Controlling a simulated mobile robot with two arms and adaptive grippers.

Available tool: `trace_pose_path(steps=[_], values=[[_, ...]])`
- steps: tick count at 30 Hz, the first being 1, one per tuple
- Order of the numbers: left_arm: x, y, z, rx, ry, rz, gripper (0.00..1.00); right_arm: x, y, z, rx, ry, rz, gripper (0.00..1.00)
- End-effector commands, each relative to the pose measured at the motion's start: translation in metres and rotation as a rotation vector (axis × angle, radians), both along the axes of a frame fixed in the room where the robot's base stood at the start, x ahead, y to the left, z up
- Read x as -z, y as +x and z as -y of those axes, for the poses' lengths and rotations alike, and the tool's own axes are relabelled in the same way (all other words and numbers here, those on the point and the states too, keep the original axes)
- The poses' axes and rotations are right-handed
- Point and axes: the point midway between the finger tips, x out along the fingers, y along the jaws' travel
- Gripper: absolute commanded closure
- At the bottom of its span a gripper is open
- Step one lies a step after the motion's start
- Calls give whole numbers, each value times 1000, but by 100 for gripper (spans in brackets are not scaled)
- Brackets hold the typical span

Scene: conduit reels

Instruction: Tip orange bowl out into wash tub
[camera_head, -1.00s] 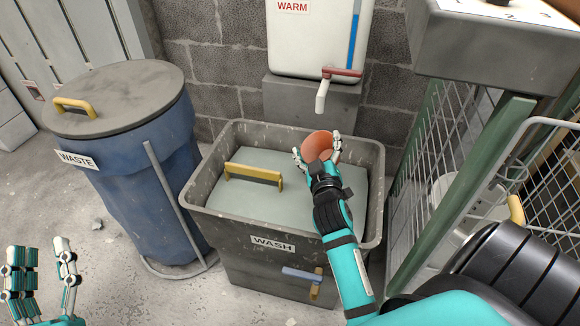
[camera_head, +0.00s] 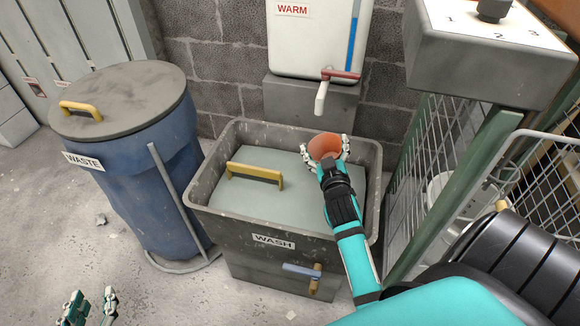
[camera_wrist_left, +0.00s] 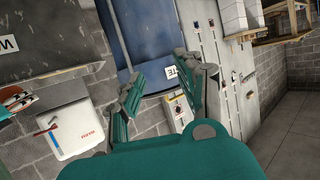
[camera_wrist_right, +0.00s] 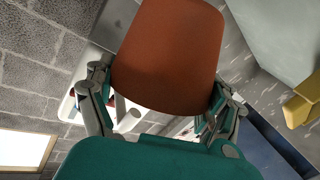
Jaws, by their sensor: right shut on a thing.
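The orange bowl (camera_head: 323,146) is held by my right gripper (camera_head: 327,158) above the back right part of the wash tub (camera_head: 222,228). In the right wrist view the bowl (camera_wrist_right: 168,55) fills the space between the fingers of my right gripper (camera_wrist_right: 160,108). Its contents cannot be made out. The tub is dark grey with a WASH label. A pale grey-green panel (camera_head: 262,205) with a yellow handle (camera_head: 254,174) lies within its rim. My left gripper (camera_head: 88,308) is low at the bottom left, empty, its fingers apart in the left wrist view (camera_wrist_left: 168,90).
A blue waste bin (camera_head: 150,190) with a grey lid stands left of the tub. A white warm-water tank (camera_head: 318,40) with a tap (camera_head: 322,97) hangs behind it. A green-framed wire cage (camera_head: 430,190) stands close on the right, below a grey control box (camera_head: 488,60).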

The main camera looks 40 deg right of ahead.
Motion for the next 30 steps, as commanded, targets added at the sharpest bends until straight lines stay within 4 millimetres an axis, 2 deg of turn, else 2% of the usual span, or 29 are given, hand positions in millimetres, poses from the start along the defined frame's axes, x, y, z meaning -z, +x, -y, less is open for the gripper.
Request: trace_pose_path(steps=[15, 30], values=[[51, -46, -20, -26, 84, -363, 64, 3, -3, 11, -2, 97, 19, 55], [82, -105, -41, -50, 154, -691, 64, 7, -5, 22, -3, 189, 39, 55]])
